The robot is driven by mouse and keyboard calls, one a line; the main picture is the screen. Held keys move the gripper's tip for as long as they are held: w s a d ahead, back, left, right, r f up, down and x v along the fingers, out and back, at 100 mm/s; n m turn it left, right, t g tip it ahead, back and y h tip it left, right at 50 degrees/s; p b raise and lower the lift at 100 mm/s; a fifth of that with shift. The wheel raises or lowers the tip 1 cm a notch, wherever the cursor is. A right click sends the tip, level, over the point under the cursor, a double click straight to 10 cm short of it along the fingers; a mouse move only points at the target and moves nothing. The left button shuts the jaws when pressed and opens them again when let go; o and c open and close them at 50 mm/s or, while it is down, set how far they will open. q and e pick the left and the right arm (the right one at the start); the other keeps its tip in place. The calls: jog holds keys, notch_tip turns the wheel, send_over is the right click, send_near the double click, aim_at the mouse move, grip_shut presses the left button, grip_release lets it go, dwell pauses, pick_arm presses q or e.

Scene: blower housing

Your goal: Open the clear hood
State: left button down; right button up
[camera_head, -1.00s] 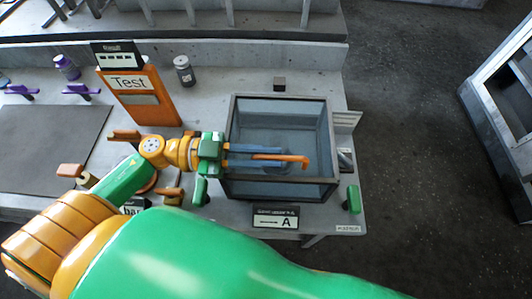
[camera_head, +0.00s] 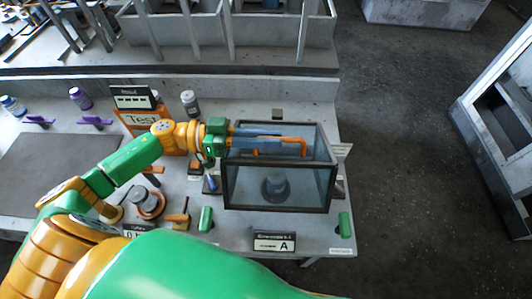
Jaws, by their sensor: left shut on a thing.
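The clear hood (camera_head: 235,187) is a see-through box with a dark frame at the right end of the bench. An orange bar handle (camera_head: 298,147) shows at its upper part. My left gripper (camera_head: 258,143) reaches in from the left and is shut on this handle. Its fingers lie across the upper part of the hood and cover part of the bar. A dark round part (camera_head: 275,187) shows through the front pane. I cannot tell how far the hood is raised. My right gripper is not in view.
A sign marked A (camera_head: 274,242) stands in front of the hood, between two green pieces (camera_head: 206,219). An orange Test board (camera_head: 140,119) and a bottle (camera_head: 190,103) stand behind my left arm. A dark mat (camera_head: 50,163) lies at left. Open floor is at right.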

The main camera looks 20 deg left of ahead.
pick_arm(q)
jog(key=shift+w+a+r, duration=0.25)
jog(key=shift+w+r, duration=0.15)
jog(key=shift+w, duration=0.3)
jog(key=shift+w+a+r, duration=0.2)
jog(key=shift+w+r, duration=0.15)
jog(key=shift+w, duration=0.35)
jog(key=c, duration=1.1)
grip_release()
jog(key=shift+o, duration=1.1)
jog(key=shift+w, duration=0.15)
jog(key=shift+a+f, duration=0.1)
jog(key=b+v, duration=0.4)
jog(key=v, duration=0.3)
jog(key=shift+f, duration=0.1)
